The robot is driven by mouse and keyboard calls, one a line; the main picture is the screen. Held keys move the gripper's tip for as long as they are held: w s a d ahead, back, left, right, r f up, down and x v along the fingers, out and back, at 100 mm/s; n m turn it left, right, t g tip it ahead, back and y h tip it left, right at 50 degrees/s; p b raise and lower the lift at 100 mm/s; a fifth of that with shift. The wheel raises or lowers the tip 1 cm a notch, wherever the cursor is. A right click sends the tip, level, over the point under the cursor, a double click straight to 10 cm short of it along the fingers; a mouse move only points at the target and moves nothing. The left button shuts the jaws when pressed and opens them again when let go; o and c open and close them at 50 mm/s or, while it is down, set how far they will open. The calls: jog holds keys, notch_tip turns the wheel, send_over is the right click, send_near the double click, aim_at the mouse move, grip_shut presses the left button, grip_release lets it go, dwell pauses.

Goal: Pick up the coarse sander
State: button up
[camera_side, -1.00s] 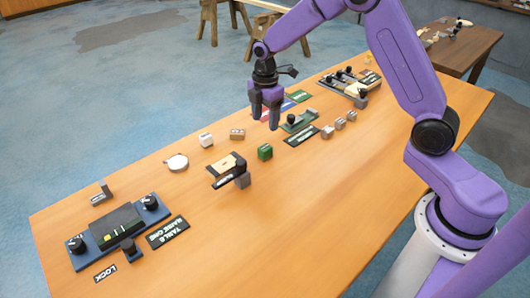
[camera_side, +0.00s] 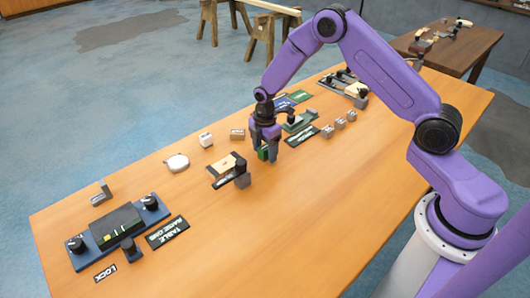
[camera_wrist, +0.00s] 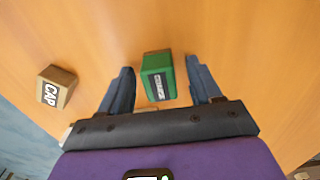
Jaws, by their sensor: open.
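A small green block (camera_side: 263,153) with a dark label stands on the wooden table; I take it for the coarse sander, though I cannot read the label surely. In the wrist view the green block (camera_wrist: 158,77) sits between my two fingers, with a gap on each side. My gripper (camera_side: 267,157) is open and low at the block; it also shows in the wrist view (camera_wrist: 161,72). In the side view the fingers partly hide the block.
A tan block marked CAP (camera_wrist: 56,87) stands left of my gripper in the wrist view. A dark plate with a pale block (camera_side: 223,166) and a dark upright piece (camera_side: 242,174) are close by in the side view. The table's front area (camera_side: 310,215) is clear.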

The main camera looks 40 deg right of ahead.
aim_at(266, 148)
jog(key=shift+f, duration=0.15)
jog(key=c, duration=1)
jog(key=shift+c, duration=0.2)
jog(key=shift+r, duration=0.35)
jog(key=r, duration=0.3)
jog(key=shift+s, duration=0.2)
jog(key=s+r, duration=0.9)
jog(key=s, duration=0.4)
jog(key=shift+s+d+r, duration=0.15)
jog(key=shift+s+d, duration=0.15)
jog(key=shift+d, duration=0.15)
